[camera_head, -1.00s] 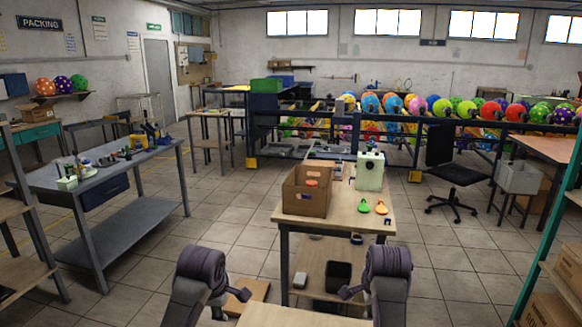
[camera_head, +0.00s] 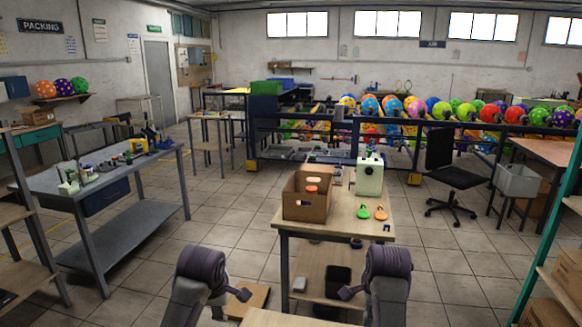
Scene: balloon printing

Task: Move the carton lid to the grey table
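I cannot make out the carton lid for certain. A flat brown piece (camera_head: 247,300) lies low beside my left arm, and a pale tan panel (camera_head: 290,319) shows at the bottom edge between my arms; either could be it. The grey table (camera_head: 125,232) stands at left with tools and small containers on its top. An open brown carton (camera_head: 306,204) with something orange inside sits on the wooden table (camera_head: 345,225).
A black chair (camera_head: 452,175) stands to the right. Shelving (camera_head: 548,230) edges the far right. Open floor (camera_head: 225,225) lies between the grey and wooden tables.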

